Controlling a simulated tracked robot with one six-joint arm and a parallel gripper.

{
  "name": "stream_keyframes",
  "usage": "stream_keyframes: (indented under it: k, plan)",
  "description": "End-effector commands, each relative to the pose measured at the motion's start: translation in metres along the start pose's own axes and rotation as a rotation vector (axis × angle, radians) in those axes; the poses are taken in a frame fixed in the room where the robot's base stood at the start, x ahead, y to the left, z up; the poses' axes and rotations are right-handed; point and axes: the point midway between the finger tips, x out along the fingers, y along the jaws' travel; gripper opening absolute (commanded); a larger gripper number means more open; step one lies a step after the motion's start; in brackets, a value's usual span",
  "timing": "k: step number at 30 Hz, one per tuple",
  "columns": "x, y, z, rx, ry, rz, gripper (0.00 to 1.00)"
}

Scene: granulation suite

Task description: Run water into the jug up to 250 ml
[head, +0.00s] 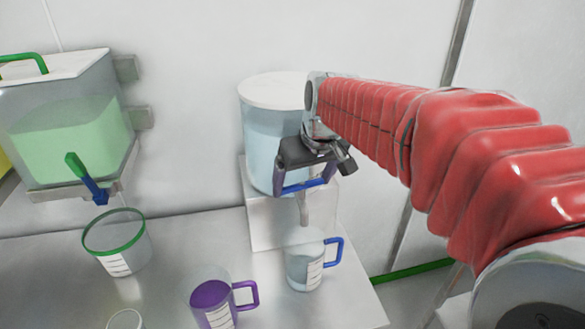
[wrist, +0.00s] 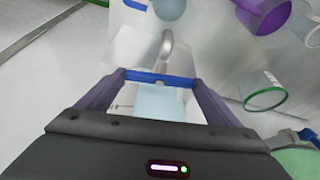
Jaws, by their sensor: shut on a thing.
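A clear water tank (head: 262,135) with a white lid stands on a white stand against the back wall. My gripper (head: 304,184) is in front of it, shut on the blue tap lever (head: 300,186). The lever also spans between the purple fingers in the wrist view (wrist: 160,77). The metal spout (head: 304,208) points down below the lever. A clear jug with a blue handle (head: 304,264) and a marked scale stands upright under the spout. It seems to hold some pale liquid; the exact level against the scale is too small to read.
A jug of purple liquid (head: 210,298) stands left of the blue-handled jug. A green-rimmed jug (head: 117,245) stands under a green-liquid tank (head: 70,140) with its own blue-green tap (head: 88,182). Another vessel (head: 125,319) shows at the bottom edge.

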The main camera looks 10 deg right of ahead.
Motion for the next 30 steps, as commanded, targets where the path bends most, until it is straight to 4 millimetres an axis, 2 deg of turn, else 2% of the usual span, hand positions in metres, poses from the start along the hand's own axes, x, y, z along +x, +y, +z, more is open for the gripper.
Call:
stream_keyframes:
  k: [10, 26, 27, 30]
  plan:
    - [-0.0003, -0.0015, 0.0005, 0.137, -0.001, 0.057, 0.64]
    - [-0.0001, -0.0015, 0.0003, 0.17, -0.001, 0.069, 0.64]
    - [-0.0001, -0.0015, 0.0003, 0.17, -0.001, 0.069, 0.87]
    - [-0.0001, -0.0014, 0.0002, 0.17, -0.001, 0.069, 0.94]
